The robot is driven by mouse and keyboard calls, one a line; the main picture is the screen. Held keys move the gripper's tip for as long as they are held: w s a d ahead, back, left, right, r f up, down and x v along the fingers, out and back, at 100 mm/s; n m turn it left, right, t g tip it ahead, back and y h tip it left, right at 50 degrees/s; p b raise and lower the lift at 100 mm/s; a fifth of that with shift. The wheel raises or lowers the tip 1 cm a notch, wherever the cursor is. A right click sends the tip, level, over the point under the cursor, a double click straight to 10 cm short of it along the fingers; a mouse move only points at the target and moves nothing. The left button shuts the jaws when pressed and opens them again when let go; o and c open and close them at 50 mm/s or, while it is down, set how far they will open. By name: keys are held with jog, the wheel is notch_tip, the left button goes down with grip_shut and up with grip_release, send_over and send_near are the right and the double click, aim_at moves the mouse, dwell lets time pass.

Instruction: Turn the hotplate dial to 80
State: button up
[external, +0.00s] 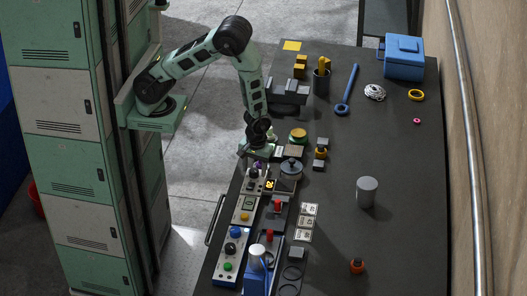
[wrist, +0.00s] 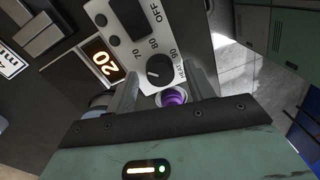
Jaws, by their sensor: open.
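The hotplate dial (wrist: 160,70) is a round black knob on a white panel (wrist: 128,22) marked 70, 80, 90, HEAT and OFF. An orange display (wrist: 102,57) beside the panel reads 20. The exact dial setting is hard to read. My gripper (wrist: 163,75) is open, with one finger on each side of the dial in the wrist view; I cannot tell whether they touch it. A purple round part (wrist: 173,98) shows between the fingers, nearer the palm. In the external view my gripper (external: 258,152) is over the panel (external: 252,182), beside the lit display (external: 270,185).
A lidded grey pot (external: 291,169) stands right of the panel. Boxes with a yellow button (external: 244,216) and a green button (external: 227,267) line the table's left edge. A grey cylinder (external: 367,191) stands farther right, with clear table around it.

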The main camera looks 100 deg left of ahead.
jog(key=shift+c, duration=0.3)
jog(key=c, duration=0.9)
jog(key=m, duration=0.6)
jog(key=shift+b, duration=0.4)
jog(key=m+b, duration=0.1)
jog(key=m, duration=0.4)
jog(key=shift+m, duration=0.4)
jog(key=o, duration=1)
jog(key=shift+c, duration=0.2)
